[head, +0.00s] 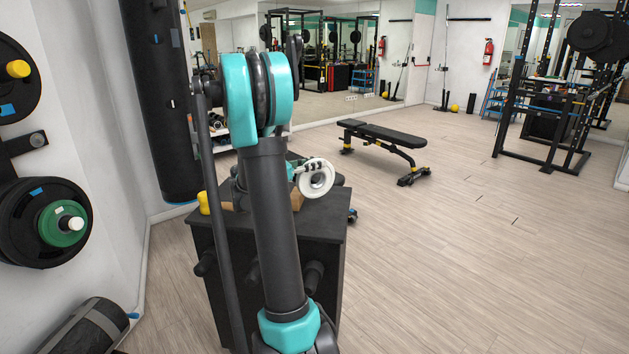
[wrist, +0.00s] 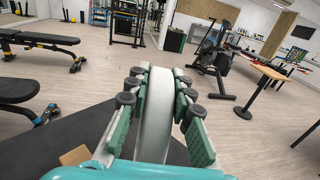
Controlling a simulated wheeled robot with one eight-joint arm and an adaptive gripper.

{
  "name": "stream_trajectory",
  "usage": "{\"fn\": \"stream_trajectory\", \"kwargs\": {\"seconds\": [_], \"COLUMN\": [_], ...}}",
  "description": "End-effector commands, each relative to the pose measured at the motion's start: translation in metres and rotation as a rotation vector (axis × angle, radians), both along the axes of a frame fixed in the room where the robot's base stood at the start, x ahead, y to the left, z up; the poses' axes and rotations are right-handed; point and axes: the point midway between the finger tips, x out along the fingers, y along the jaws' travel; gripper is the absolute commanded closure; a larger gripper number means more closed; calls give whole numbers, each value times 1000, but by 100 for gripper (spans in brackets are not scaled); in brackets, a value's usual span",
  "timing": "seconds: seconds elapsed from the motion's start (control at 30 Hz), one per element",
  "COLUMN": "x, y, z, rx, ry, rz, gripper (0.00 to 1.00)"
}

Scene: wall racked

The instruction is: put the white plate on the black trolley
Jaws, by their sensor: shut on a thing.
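The white plate (head: 318,178) is in my gripper (head: 304,170), above the right part of a black box-like stand (head: 325,235). In the wrist view the plate (wrist: 153,115) is seen edge-on, upright between the two green-padded fingers of my gripper (wrist: 157,88), which are shut on it. A black top (wrist: 95,135) shows below and left of the gripper there. The stand has pegs on its front; no wheels show, so I cannot tell whether it is the black trolley. My arm hides part of its top and front.
A brown block (wrist: 75,156) and a yellow object (head: 204,203) are on the stand's top. A black punching bag (head: 160,95) hangs behind left. A bench (head: 385,133) stands beyond. The floor to the right is open. A small wooden table (wrist: 272,73) stands at right.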

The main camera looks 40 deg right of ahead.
Motion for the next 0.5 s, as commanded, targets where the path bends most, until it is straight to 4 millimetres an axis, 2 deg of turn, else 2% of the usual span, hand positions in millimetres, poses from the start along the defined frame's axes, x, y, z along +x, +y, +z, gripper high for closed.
{"fn": "stream_trajectory", "kwargs": {"seconds": [0.1,0.27,0.5], "x": [1,0,0], "y": [0,0,0], "z": [-16,-25,-54], "rx": [-1,-1,-1], "ry": [0,0,0], "rz": [0,0,0], "gripper": [100,100,100]}}
